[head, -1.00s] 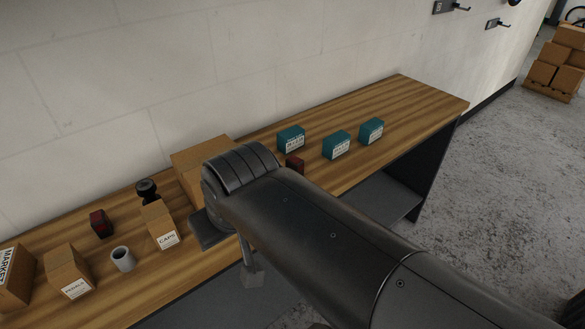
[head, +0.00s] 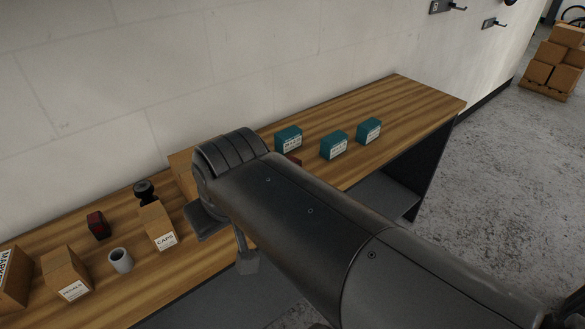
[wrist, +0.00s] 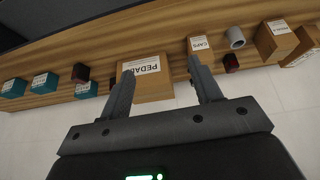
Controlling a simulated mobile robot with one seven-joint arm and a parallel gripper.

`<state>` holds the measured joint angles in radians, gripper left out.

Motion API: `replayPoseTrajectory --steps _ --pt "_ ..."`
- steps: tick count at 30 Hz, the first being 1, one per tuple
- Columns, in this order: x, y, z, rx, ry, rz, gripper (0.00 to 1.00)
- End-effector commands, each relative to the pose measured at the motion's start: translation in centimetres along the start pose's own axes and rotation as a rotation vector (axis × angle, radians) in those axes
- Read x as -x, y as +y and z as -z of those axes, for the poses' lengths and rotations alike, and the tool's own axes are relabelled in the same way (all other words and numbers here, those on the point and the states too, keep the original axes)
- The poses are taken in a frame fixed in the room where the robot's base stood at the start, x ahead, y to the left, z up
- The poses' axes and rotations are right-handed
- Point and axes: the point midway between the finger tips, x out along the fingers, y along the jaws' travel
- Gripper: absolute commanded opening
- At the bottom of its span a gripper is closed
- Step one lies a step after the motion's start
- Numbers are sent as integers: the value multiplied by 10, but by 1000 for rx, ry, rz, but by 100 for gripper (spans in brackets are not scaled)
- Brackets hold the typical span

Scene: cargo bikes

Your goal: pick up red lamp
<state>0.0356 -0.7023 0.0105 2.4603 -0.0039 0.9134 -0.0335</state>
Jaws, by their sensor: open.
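Two small dark red blocks that look like lamps are on the wooden bench. One red lamp (head: 98,225) stands at the left in the head view, near a grey cup; it also shows right of centre in the wrist view (wrist: 231,62).
Teal boxes (head: 334,145) stand toward the bench's right. A CAPS box (head: 158,226), a grey cup (head: 120,260), a black round object (head: 145,192) and more cardboard boxes (head: 66,273) crowd the left. A wall backs the bench (head: 400,95); its right end is clear.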

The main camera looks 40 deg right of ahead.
Motion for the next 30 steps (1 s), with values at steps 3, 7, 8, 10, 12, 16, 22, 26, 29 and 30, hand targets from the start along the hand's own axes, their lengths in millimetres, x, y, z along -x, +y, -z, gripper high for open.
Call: replayPoseTrajectory --steps 3,7,8,10,12,16,22,26,29,30 --pt "-3 16 27 19 -49 -36 58" --pt "-10 40 60 54 -113 -70 58" --pt "-13 46 67 61 -128 -76 58" --pt "-19 62 83 78 -164 -86 58" --pt "-27 78 98 95 -199 -91 58" --pt "-44 113 123 122 -263 -89 58" --pt "-76 177 150 156 -350 -62 58" --pt "-100 224 159 172 -398 -27 58" --pt "-118 261 160 181 -427 4 58" --pt "-125 274 160 184 -436 17 58"
